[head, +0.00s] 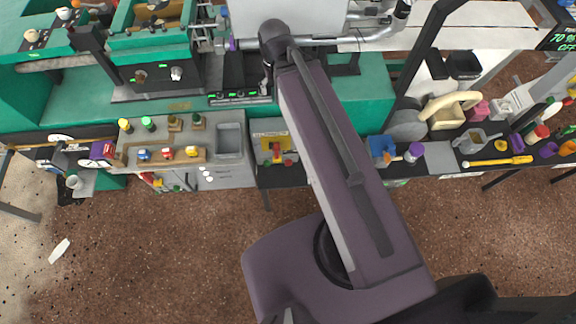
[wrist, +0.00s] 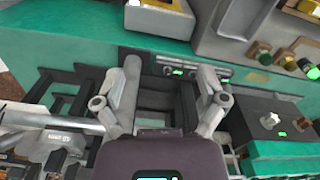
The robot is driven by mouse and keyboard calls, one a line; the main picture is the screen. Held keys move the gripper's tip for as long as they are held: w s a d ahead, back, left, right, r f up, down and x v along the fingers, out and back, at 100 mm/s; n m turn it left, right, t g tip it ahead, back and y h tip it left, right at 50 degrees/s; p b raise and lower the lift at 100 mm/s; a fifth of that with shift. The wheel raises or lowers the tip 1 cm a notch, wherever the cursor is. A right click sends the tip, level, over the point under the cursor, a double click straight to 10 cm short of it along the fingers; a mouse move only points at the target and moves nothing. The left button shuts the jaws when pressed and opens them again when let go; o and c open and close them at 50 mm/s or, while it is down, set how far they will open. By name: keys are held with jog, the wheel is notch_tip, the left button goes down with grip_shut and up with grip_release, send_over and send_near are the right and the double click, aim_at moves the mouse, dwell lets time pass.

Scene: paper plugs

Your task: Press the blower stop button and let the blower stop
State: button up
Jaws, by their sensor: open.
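A grey control panel (head: 228,175) with several buttons stands at the front left of the green machine in the head view. Buttons of this panel also show at the upper right of the wrist view, including a green one (wrist: 313,71). I cannot tell which is the blower stop button. My gripper (wrist: 160,98) is open, with nothing between its fingers, over a dark frame of the machine and apart from the buttons.
A black strip with small green lights (head: 238,98) lies on the green machine (head: 75,92) near my arm. A dark block with a grey knob (head: 177,73) stands to its left. Metal pipes (head: 345,38) run behind. Tools and coloured parts crowd the right bench.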

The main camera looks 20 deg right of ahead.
grip_shut()
dwell(1.4)
